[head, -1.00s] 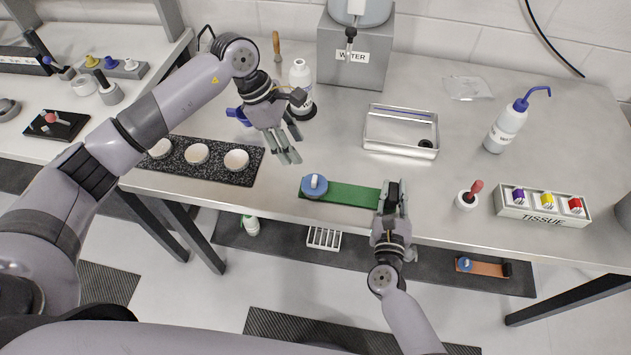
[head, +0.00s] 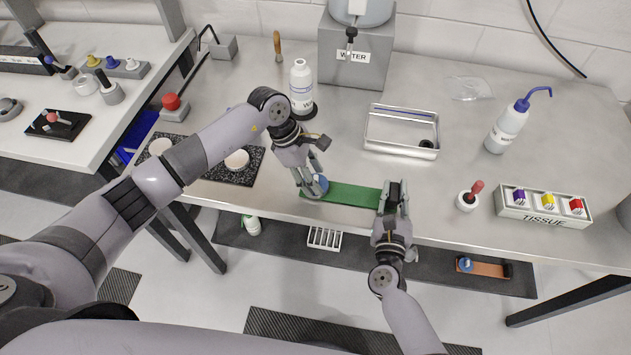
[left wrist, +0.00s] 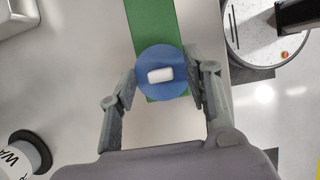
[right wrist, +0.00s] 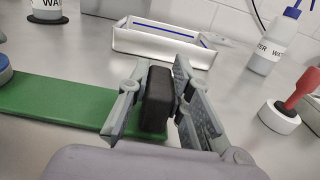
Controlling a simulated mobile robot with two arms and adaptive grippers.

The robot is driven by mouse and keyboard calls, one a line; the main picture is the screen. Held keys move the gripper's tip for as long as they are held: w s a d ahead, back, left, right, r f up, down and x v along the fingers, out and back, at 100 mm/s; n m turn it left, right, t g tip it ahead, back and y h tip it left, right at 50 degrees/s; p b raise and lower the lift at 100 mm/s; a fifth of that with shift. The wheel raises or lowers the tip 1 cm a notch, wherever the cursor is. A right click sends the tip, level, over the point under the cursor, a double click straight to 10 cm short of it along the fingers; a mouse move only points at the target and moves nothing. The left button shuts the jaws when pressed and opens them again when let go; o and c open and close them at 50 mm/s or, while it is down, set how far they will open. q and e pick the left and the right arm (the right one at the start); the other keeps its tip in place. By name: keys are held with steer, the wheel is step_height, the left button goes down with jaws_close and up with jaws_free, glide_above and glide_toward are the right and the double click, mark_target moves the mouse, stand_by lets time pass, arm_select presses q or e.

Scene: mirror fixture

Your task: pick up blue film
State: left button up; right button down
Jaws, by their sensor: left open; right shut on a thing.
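A round blue disc (head: 319,187) with a white knob, likely the blue film, lies at the left end of a green board (head: 350,195) on the steel table. My left gripper (head: 312,181) is open at the disc. In the left wrist view the disc (left wrist: 160,88) sits between its spread fingers (left wrist: 161,80), on the green board (left wrist: 155,30). My right gripper (head: 393,196) is shut on a black block (right wrist: 157,100) at the board's right end. The right wrist view also shows the disc's edge (right wrist: 4,70).
A white bottle (head: 302,85) is behind my left gripper. A similar blue disc (head: 466,265) lies on an orange board below.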

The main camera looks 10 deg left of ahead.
arm_select(q)
steer(key=shift+c, duration=0.4)
steer(key=c, duration=0.7)
steer(key=shift+r, duration=0.15)
steer(key=shift+r, duration=7.4)
